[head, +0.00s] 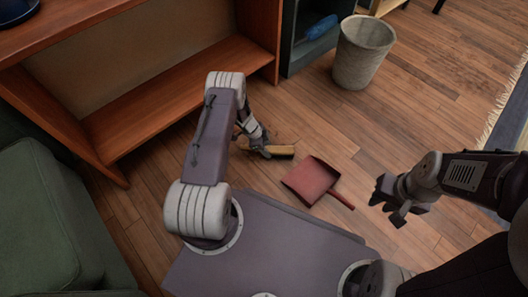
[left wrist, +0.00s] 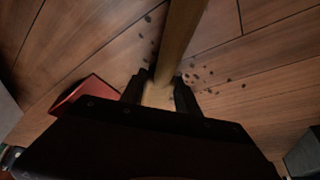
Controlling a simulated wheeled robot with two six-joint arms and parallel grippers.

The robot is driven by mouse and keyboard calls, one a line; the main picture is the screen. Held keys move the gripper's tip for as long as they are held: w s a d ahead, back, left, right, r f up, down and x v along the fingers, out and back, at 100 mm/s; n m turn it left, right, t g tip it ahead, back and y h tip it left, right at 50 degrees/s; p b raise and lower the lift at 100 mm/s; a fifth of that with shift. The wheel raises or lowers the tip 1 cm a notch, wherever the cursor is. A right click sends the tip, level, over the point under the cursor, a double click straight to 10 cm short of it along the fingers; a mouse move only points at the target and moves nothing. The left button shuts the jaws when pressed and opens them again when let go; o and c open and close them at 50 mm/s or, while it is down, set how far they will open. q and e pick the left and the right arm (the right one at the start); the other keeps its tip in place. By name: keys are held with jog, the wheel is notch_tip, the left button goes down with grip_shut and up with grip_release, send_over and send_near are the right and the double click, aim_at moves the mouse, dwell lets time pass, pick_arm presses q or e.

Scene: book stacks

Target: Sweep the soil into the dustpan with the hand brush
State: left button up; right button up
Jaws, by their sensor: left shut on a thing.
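The hand brush (head: 280,151) has a tan wooden body and sits low over the floor. My left gripper (head: 262,150) is shut on it; in the left wrist view the brush (left wrist: 181,38) runs up between the two fingers (left wrist: 160,92). Dark soil crumbs (left wrist: 207,77) lie scattered on the floor on both sides of the brush. I cannot make out the soil clearly in the head view. The red dustpan (head: 311,178) lies on the floor just right of the brush, its handle pointing to the lower right. My right gripper (head: 388,202) is open and empty, right of the dustpan handle.
A wooden shelf (head: 190,85) stands at the upper left, with a dark cabinet (head: 309,48) beside it. A grey bin (head: 362,52) stands at the back. A green armchair (head: 45,210) is at the left, and a fringed rug (head: 512,115) at the right. The floor between bin and dustpan is clear.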

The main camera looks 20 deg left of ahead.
pick_arm(q)
jog(key=shift+w+d+f+b, duration=0.1)
jog(key=shift+w+d+b, duration=0.15)
jog(key=shift+w, duration=0.2)
jog(key=shift+w+d+f+b, duration=0.1)
jog(key=shift+w+b, duration=0.1)
jog(key=shift+w, duration=0.2)
jog(key=shift+w+d+r, duration=0.1)
jog(key=shift+w, duration=0.2)
